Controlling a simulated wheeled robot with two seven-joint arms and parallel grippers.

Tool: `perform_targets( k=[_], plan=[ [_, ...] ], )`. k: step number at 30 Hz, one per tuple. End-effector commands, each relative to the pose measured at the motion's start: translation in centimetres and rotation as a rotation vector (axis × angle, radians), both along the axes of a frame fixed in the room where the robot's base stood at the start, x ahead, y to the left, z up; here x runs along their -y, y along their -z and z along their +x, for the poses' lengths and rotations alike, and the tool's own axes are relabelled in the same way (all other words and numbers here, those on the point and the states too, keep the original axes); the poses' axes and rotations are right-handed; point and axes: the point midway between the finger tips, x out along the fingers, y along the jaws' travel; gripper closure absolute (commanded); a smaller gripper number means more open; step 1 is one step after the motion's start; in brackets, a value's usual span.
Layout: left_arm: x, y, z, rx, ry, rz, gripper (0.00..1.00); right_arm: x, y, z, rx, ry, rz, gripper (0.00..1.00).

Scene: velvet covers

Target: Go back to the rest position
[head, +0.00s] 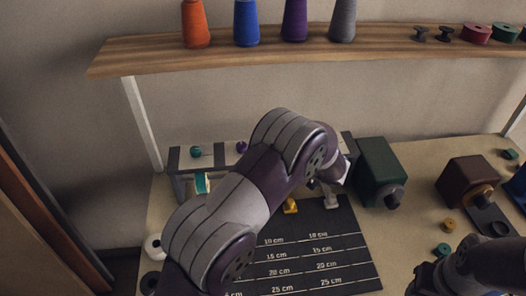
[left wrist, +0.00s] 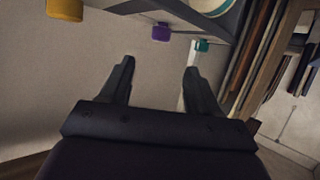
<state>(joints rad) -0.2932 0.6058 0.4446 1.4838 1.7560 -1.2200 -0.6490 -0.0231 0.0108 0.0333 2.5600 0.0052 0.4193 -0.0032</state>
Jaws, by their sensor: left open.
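My left arm (head: 235,205) rises from the bottom of the head view and bends over the table. Its gripper is mostly hidden behind the arm's own links there. In the left wrist view my left gripper (left wrist: 158,72) is open, with its two dark fingers apart and nothing between them. It faces the plain wall. My right arm (head: 485,268) shows only partly at the bottom right of the head view, and its gripper jaws cannot be made out there.
A black measuring mat (head: 350,270) lies on the table. A grey rack (head: 180,158) stands behind it. A green box (head: 378,160) and a brown box (head: 466,178) stand right. A wooden shelf (head: 280,50) with thread cones hangs above. A purple piece (left wrist: 161,32) shows above the left fingers.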

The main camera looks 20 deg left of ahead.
Motion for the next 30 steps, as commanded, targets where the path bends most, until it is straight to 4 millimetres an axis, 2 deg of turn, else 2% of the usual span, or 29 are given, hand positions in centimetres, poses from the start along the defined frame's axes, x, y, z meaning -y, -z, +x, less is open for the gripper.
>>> perform_targets(
  k=[11,13,14,16,18,20,21,22,24,27,30],
  plan=[
    [0.0,0.0,0.0,0.008,-0.003,-0.004,0.39,0.0,0.0,0.0,0.0,0.0,0.0,0.57],
    [0.7,0.8,0.9,0.045,0.032,-0.064,0.39,0.0,0.0,0.0,0.0,0.0,0.0,0.57],
    [1.4,1.4,1.8,0.061,0.083,-0.1,0.39,0.0,0.0,0.0,0.0,0.0,0.0,0.57],
    [4.1,3.7,3.5,0.05,0.286,-0.209,0.39,0.0,0.0,0.0,0.0,0.0,0.0,0.57],
    [8.3,5.0,3.6,-0.023,0.561,-0.372,0.39,0.0,-0.1,0.0,0.0,0.0,0.0,0.57],
    [11.7,5.5,0.7,-0.168,0.782,-0.527,0.39,0.0,-0.1,0.0,0.0,0.0,0.0,0.57],
    [13.1,5.5,-2.9,-0.304,0.902,-0.615,0.39,0.0,-0.1,0.0,0.0,0.0,0.0,0.57],
    [13.5,5.4,-6.0,-0.416,0.971,-0.664,0.39,0.0,0.0,0.0,0.0,0.0,0.0,0.57],
    [12.8,4.9,-12.6,-0.645,1.059,-0.725,0.39,0.0,0.0,0.0,0.0,0.0,0.0,0.57],
    [10.2,3.6,-19.9,-0.886,1.108,-0.728,0.39,0.0,0.0,0.0,0.0,0.0,0.0,0.57],
    [7.5,2.0,-24.1,-1.004,1.133,-0.676,0.39,0.0,0.0,0.0,0.0,0.0,0.0,0.57]
  ],
)
